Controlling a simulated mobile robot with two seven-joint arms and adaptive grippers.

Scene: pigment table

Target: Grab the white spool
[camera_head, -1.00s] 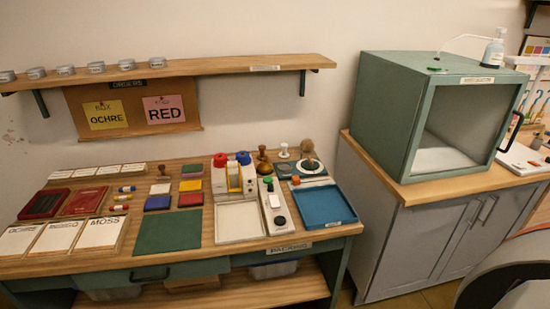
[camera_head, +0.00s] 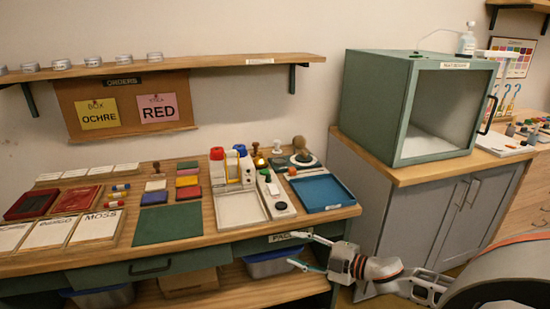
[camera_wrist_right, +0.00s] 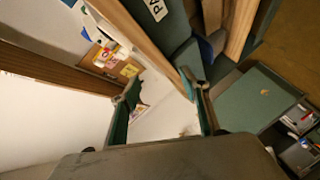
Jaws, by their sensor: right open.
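A white round piece (camera_head: 232,166), which looks like the spool, sits in the white holder at the back middle of the packing table, between a red-topped piece (camera_head: 217,155) and a blue-topped piece (camera_head: 240,151). I cannot make out its exact shape. My right gripper (camera_head: 292,249) is open and empty, in front of the table's right front edge and lower than its top, well apart from the spool. In the right wrist view its two fingers (camera_wrist_right: 158,78) are spread with nothing between them. My left gripper is not in view.
The wooden table (camera_head: 350,211) has a front edge beside my right gripper. A blue tray (camera_head: 325,192), a white tray (camera_head: 240,209) and several stamps crowd its right half. A shelf (camera_head: 200,66) hangs above. A grey cabinet with a green booth (camera_head: 385,105) stands right.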

